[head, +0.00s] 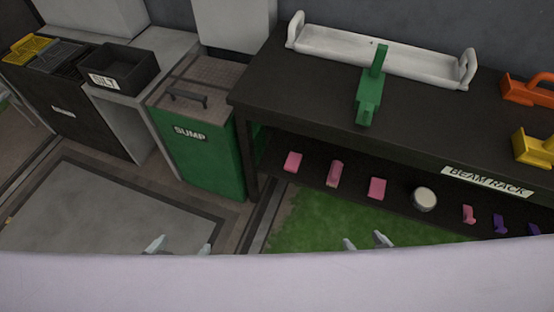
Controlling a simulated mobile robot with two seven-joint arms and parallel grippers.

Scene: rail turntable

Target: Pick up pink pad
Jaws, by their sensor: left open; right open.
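Several pink pieces lie in a row on the dark lower shelf of the beam rack. A plain pink block (293,161) is at the left, and a taller, uneven pink piece (335,173) is beside it. Another plain pink block (377,188) lies further right, and a small pink bracket-like piece (468,214) is beyond a round can. I cannot tell for sure which is the pad. My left gripper (180,246) is open and empty at the bottom, left of the shelf. My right gripper (366,241) is open and empty, lower in the picture than the pink blocks and apart from them.
The beam rack top (300,85) overhangs the shelf and holds a white tray (375,52), a green piece (371,90) and orange and yellow pieces. A round can (423,199) and purple pieces share the shelf. A green sump bin (205,150) stands left of the rack.

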